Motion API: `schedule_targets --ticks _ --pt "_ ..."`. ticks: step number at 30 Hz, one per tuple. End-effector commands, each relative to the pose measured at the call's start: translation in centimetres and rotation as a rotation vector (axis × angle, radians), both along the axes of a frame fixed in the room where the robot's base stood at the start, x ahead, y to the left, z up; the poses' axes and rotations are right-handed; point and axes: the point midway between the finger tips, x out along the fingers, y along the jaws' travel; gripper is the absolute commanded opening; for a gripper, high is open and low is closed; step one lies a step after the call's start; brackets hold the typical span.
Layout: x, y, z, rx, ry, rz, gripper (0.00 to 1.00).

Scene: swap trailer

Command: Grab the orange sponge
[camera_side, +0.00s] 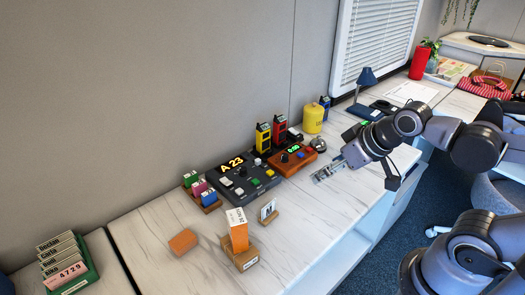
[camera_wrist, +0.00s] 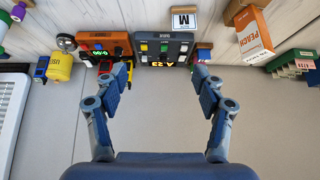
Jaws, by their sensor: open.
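The orange sponge (camera_side: 183,242) is a small block lying flat on the pale marbled counter, left of the tall orange-and-white carton, in the side view. I cannot make it out in the wrist view. My gripper (camera_side: 326,172) is well to the right of the sponge and above the counter, apart from it. In the wrist view my gripper (camera_wrist: 162,80) has its two fingers spread wide with nothing between them.
The orange-and-white carton (camera_side: 238,231) stands in a brown holder beside the sponge. A black console (camera_side: 250,180) and an orange device (camera_side: 292,158) sit between sponge and gripper. A green card rack (camera_side: 72,268) is at far left. The counter in front of the consoles is mostly clear.

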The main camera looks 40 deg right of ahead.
Motion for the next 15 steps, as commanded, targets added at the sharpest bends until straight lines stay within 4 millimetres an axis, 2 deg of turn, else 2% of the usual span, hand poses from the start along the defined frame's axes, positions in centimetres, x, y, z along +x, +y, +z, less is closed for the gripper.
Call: schedule_targets --ticks 4,7,15 --pt "0.5 0.3 0.4 -0.011 0.010 0.026 0.70" --pt "1.7 1.1 1.2 -0.037 0.035 0.086 0.70" --pt "7.0 4.8 3.5 -0.150 0.136 0.358 0.70"
